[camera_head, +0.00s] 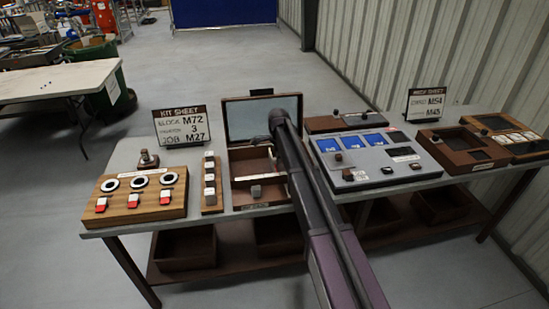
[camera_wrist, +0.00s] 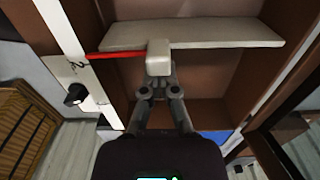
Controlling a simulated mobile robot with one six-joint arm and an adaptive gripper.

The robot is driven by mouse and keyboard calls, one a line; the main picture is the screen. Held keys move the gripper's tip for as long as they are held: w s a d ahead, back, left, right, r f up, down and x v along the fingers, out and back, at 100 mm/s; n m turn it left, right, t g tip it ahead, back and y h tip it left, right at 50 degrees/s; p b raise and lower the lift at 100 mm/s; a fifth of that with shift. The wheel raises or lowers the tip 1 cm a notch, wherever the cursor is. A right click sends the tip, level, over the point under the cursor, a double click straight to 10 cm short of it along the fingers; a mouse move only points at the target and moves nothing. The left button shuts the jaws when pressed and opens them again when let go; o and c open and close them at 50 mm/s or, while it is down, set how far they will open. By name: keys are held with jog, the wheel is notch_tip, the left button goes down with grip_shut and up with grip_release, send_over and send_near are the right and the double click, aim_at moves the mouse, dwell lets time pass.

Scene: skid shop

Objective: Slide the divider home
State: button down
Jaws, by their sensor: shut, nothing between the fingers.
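An open wooden box (camera_head: 235,167) with a raised lid (camera_head: 262,112) stands on the bench in the head view. My arm hides the box's right side in the head view.
A wooden panel with red switches (camera_head: 140,197) and a narrow block strip (camera_head: 211,182) stand left of the box. A grey console (camera_head: 375,160) stands close on the right. Sign cards (camera_head: 181,125) stand behind. A thin red line (camera_wrist: 112,55) reaches the knob.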

jog(key=shift+s+a, duration=0.25)
jog(key=shift+a, duration=0.75)
jog(key=shift+s+a, duration=0.2)
jog(key=shift+a, duration=0.6)
jog(key=shift+s+a, duration=0.2)
jog(key=shift+a, duration=0.75)
jog(key=shift+s+a, duration=0.2)
jog(key=shift+a, duration=0.55)
jog(key=shift+s+a, duration=0.2)
jog(key=shift+a, duration=0.55)
jog(key=shift+s+a, duration=0.2)
jog(key=shift+a, duration=0.6)
jog(key=shift+s+a, duration=0.15)
jog(key=shift+a, duration=0.6)
dwell(0.5)
jog(key=shift+d, duration=0.4)
dwell(0.5)
jog(key=shift+w, duration=0.1)
notch_tip(320, 180, up, 8)
jog(key=p, duration=0.8)
